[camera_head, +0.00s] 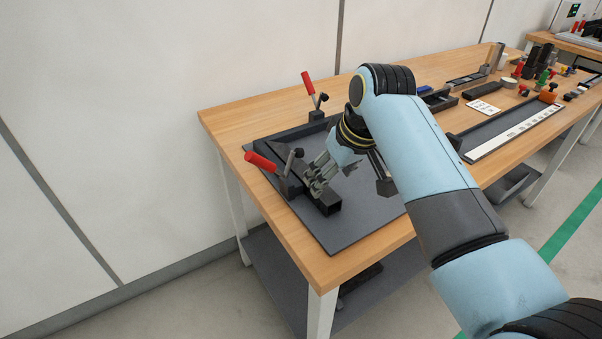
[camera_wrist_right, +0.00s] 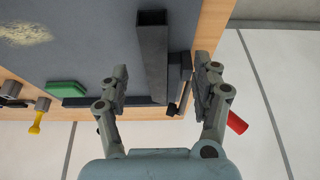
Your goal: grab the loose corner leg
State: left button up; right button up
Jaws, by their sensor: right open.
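The corner leg, a dark square tube (camera_wrist_right: 152,55) with a hollow end, lies on the grey fixture plate in the right wrist view. In the head view its open end (camera_head: 331,205) shows near the plate's left front side. My right gripper (camera_wrist_right: 163,66) is open, with one finger on each side of the tube and visible gaps between. In the head view the right gripper (camera_head: 319,176) is low over the tube and hides part of it. My left gripper is in neither view.
Two red-handled clamps (camera_head: 262,162) (camera_head: 308,84) stand along the plate's left and back sides. The grey plate (camera_head: 350,232) is bare at the front. A dark bar (camera_wrist_right: 85,101) and a green block (camera_wrist_right: 67,88) lie beside the tube. Tools and parts crowd the bench's far right.

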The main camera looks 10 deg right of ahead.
aim_at(324, 192)
jog(key=x, duration=0.5)
jog(key=d+x, duration=0.1)
jog(key=x, duration=0.2)
jog(key=shift+w+f, duration=0.1)
grip_shut()
